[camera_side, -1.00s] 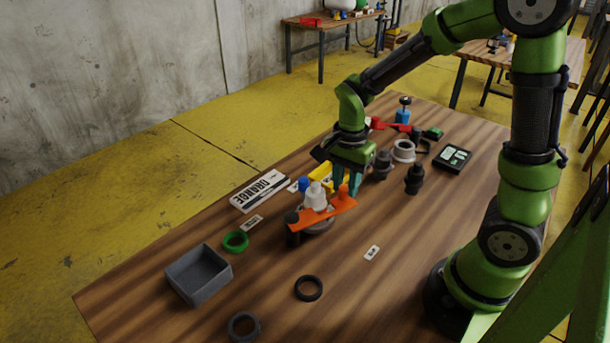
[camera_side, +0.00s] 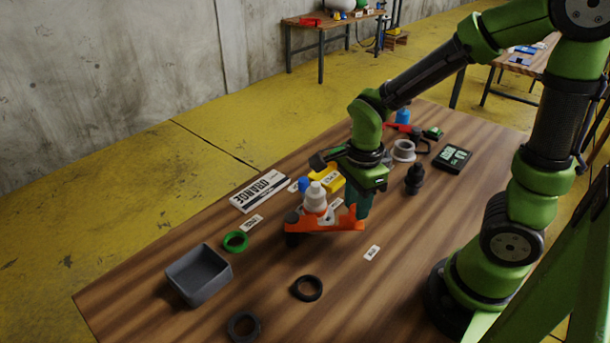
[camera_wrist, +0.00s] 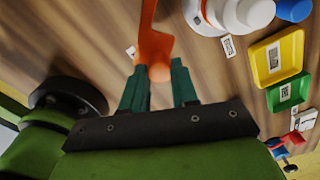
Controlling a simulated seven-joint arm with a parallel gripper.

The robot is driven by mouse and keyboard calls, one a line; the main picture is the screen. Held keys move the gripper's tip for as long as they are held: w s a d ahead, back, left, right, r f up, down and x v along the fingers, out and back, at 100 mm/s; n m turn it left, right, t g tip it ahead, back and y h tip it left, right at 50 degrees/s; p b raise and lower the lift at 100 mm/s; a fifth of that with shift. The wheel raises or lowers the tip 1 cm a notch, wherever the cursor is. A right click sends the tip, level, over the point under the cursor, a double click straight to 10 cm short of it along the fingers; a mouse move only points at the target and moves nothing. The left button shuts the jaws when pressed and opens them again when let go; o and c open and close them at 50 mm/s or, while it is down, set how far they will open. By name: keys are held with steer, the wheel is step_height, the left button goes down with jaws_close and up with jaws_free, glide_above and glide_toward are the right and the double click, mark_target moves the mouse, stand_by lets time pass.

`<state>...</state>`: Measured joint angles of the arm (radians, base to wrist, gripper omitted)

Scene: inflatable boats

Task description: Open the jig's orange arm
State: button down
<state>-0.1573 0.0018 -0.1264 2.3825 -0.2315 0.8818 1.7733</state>
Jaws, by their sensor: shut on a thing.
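The jig's orange arm (camera_side: 322,226) lies low over the table, its left end at a dark post (camera_side: 292,238). A white part (camera_side: 315,198) stands upright on the jig just behind the arm. My gripper (camera_side: 357,205) is at the arm's right end. In the wrist view the fingers of my gripper (camera_wrist: 160,85) are shut on the upright orange knob (camera_wrist: 158,70) of the arm. In the side view my gripper partly hides this end. The jig's base is mostly hidden behind the arm.
A grey open box (camera_side: 198,275), a green ring (camera_side: 236,241) and dark rings (camera_side: 308,288) lie left and in front. A dark fitting (camera_side: 414,180) stands right.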

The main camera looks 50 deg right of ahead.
steer(key=shift+s+a+m, duration=0.35)
steer(key=shift+a+m, duration=0.2)
steer(key=shift+m, duration=0.05)
steer(key=shift+s+a+m, duration=0.35)
steer(key=shift+a+m, duration=0.15)
steer(key=shift+m, duration=0.1)
steer(key=shift+a, duration=0.1)
steer(key=c, duration=0.8)
jaws_free()
steer(key=shift+s, duration=0.1)
steer(key=shift+c, duration=0.2)
step_height(320, 180, up, 17)
